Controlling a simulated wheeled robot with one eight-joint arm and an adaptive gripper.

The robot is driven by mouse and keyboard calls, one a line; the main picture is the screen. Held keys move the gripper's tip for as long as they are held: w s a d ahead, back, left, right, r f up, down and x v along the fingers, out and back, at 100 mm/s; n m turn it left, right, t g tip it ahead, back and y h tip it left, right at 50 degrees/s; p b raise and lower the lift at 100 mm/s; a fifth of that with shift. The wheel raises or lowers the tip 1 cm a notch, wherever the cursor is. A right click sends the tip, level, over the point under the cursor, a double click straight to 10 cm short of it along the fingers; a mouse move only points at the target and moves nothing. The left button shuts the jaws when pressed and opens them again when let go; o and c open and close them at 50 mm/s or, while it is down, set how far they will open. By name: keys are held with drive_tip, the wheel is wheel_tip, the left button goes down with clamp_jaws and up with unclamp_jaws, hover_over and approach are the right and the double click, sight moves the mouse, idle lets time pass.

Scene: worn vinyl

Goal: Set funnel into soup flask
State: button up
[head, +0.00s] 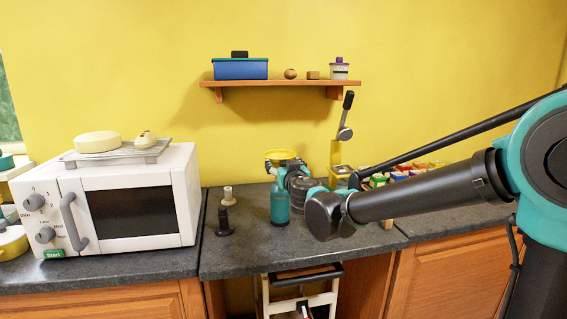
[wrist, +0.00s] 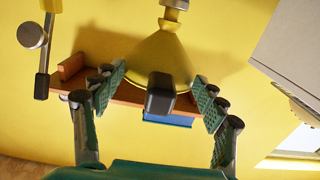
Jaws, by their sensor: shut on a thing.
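The yellow funnel (head: 281,153) is held upright, wide mouth up, above the teal soup flask (head: 280,207) on the counter. In the wrist view the funnel (wrist: 158,55) appears upside down, its narrow end toward the top edge. My gripper (head: 285,163) is shut on the funnel's wide part, with a finger on each side; it also shows in the wrist view (wrist: 160,95). A dark block stands out in front of the funnel there.
A white microwave (head: 137,207) stands left. A dark stand (head: 224,223) and a cream spool-like piece (head: 228,196) stand left of the flask. A box of colourful packets (head: 405,172) sits behind my arm. A wall shelf (head: 285,84) hangs above.

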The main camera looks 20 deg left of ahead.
drive_tip(key=shift+f, duration=0.55)
idle(0.4)
drive_tip(key=o, duration=1.2)
drive_tip(key=shift+c, duration=0.5)
drive_tip(key=c, duration=0.8)
drive_tip(key=shift+s+d, duration=0.15)
drive_tip(key=shift+s, duration=0.05)
drive_tip(key=shift+s+d, duration=0.2)
drive_tip(key=shift+s, duration=0.1)
drive_tip(key=shift+s+d, duration=0.15)
drive_tip(key=shift+s, duration=0.15)
